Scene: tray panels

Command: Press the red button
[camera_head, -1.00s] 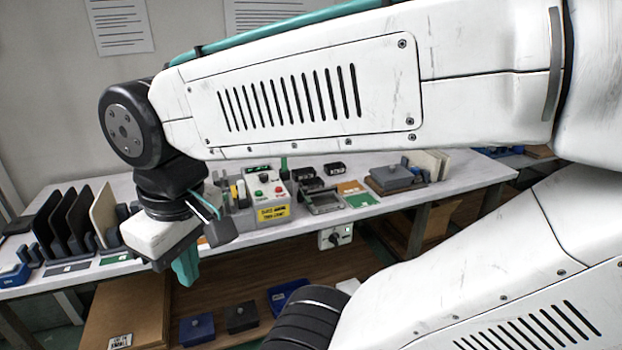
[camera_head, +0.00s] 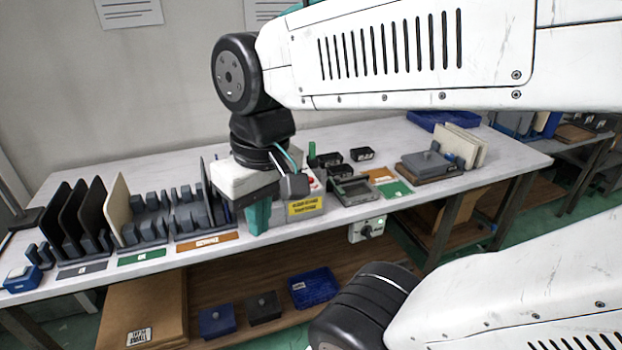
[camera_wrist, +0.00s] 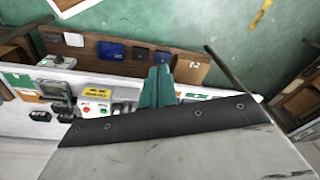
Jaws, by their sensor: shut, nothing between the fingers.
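The red button (camera_wrist: 87,109) sits on the light control box (camera_wrist: 93,101), beside a smaller green spot, in the wrist view. The fingers also show in the wrist view (camera_wrist: 158,86), apart from the button.
Upright dark panels (camera_head: 77,215) stand in racks at the left of the white bench (camera_head: 95,175). Small black boxes and a grey tray (camera_head: 353,190) lie right of the control box. Blue bins (camera_head: 313,287) and cardboard (camera_head: 140,312) sit on the lower shelf.

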